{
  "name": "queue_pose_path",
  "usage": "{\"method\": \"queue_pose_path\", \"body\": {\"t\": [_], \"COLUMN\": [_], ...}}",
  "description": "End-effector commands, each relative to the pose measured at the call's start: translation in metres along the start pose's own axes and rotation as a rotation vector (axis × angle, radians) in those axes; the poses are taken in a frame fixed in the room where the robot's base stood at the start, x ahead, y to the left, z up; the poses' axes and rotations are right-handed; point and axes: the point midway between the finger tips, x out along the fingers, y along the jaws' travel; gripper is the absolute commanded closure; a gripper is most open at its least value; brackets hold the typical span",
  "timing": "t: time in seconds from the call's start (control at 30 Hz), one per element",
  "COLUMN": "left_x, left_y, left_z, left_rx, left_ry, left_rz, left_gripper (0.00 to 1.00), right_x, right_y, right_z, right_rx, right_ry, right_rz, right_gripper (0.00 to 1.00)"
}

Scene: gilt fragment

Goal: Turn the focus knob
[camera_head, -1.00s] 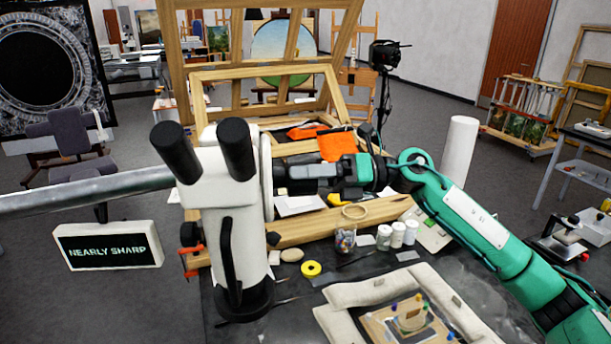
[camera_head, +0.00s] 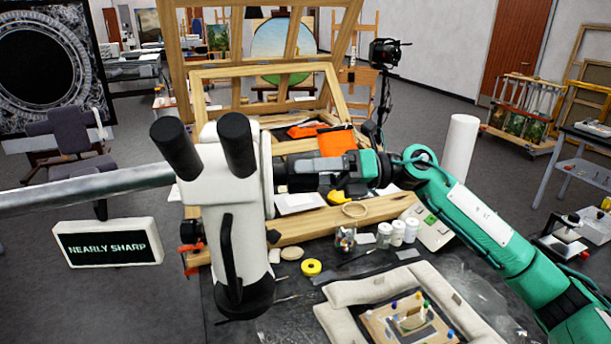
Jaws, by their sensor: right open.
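The white microscope (camera_head: 222,200) with two black eyepieces stands at centre left, held by a grey boom (camera_head: 90,188). My right gripper (camera_head: 283,174) reaches in from the right, its front end at the microscope's right side. The focus knob appears to be there, but the head and gripper largely hide it, and I cannot tell whether the fingers touch it. The right gripper is open. A display sign (camera_head: 107,244) left of the microscope reads "NEARLY SHARP". My left gripper is not in view.
Below my right arm, a padded frame holds a gilt fragment (camera_head: 408,322) on the dark bench. White jars (camera_head: 397,232), yellow tape (camera_head: 311,267) and a glass jar (camera_head: 345,240) sit nearby. A wooden easel frame (camera_head: 265,73) stands behind.

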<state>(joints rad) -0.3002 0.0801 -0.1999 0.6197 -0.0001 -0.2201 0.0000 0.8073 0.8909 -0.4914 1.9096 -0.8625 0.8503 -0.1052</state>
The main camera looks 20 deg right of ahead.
Motion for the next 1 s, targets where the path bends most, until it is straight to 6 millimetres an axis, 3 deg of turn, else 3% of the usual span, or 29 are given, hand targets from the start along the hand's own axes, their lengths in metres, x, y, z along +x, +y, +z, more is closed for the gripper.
{"method": "queue_pose_path", "body": {"t": [0.3,0.6,1.0], "left_x": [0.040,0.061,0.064], "left_y": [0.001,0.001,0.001], "left_z": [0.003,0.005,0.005], "left_rx": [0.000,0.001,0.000], "left_ry": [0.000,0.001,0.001], "left_rz": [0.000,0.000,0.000], "left_gripper": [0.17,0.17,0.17], "right_x": [-0.066,-0.119,-0.131], "right_y": [-0.006,-0.003,0.000], "right_z": [-0.005,-0.002,0.000], "right_rx": [-0.001,-0.001,-0.001], "right_ry": [-0.002,-0.002,0.000], "right_rz": [-0.006,-0.003,-0.001], "right_gripper": [0.17,0.17,0.17]}}
